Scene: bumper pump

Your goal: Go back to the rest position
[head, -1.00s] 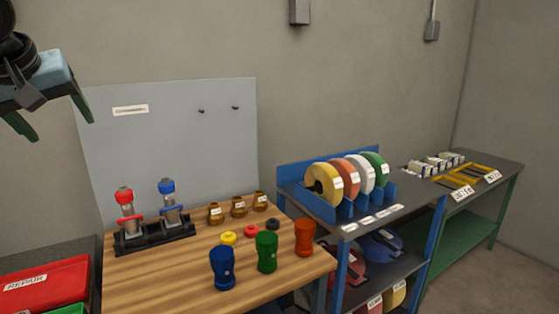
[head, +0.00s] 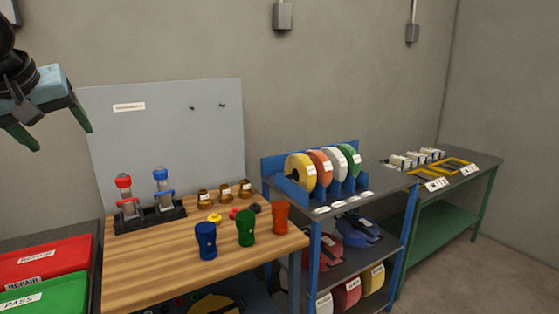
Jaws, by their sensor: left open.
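My left gripper (head: 58,124) is at the upper left of the head view, raised in front of the grey wall. Its two green fingers are apart and nothing is between them. It is well clear of the wooden table (head: 150,270) and touches nothing. My right gripper is not in view.
The table bears a black stand (head: 150,217) with two pump assemblies, blue (head: 205,240), green (head: 246,228) and orange (head: 280,217) cups, and brass parts (head: 225,194). Red (head: 40,262) and green (head: 60,296) bins stand left. A spool shelf (head: 320,210) and green table (head: 440,225) stand right.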

